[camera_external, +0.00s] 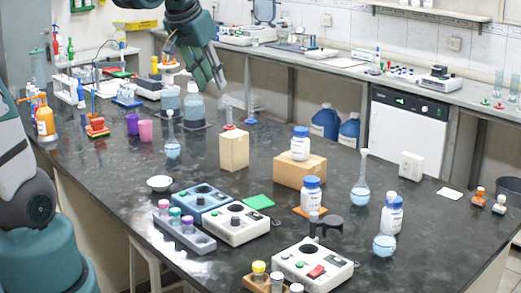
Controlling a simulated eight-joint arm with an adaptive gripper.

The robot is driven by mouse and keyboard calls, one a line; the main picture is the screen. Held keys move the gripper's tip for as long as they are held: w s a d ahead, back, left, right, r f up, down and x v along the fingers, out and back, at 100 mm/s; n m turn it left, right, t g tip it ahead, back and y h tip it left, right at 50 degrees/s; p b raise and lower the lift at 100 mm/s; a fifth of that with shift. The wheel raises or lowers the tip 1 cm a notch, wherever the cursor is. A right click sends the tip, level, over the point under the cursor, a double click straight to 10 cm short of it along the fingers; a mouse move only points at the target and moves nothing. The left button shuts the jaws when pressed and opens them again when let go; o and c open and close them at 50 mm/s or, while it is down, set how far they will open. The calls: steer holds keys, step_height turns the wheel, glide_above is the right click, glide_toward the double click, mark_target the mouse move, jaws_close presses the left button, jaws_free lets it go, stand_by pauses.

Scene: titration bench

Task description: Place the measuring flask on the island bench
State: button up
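The island bench (130,172) is the long dark speckled table across the middle. One long-necked flask with pale blue liquid (172,148) stands upright on its left part. Another such measuring flask (361,190) stands upright on its right part. Which flask the task means cannot be told. My gripper (215,80) hangs at the top centre, above the far side of the bench, apart from these flasks. Its fingers point down and right; their gap and any held thing cannot be made out.
White-labelled bottles with blue caps (312,194), wooden blocks (300,171) and instrument boxes (236,224) crowd the bench's centre and front. Bare top shows at left front and around the right flask.

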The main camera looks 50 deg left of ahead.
steer(key=s+d+f+m+h, duration=0.1)
steer(key=s+d+f, duration=0.1)
steer(key=s+d, duration=0.6)
steer(key=s+d+f+m+t, duration=0.1)
steer(key=s+d+f, duration=0.1)
steer(key=s+d, duration=0.5)
steer(key=shift+s+d+f+h, duration=0.3)
steer(key=shift+s+d+h, duration=0.1)
steer(key=shift+s, duration=0.75)
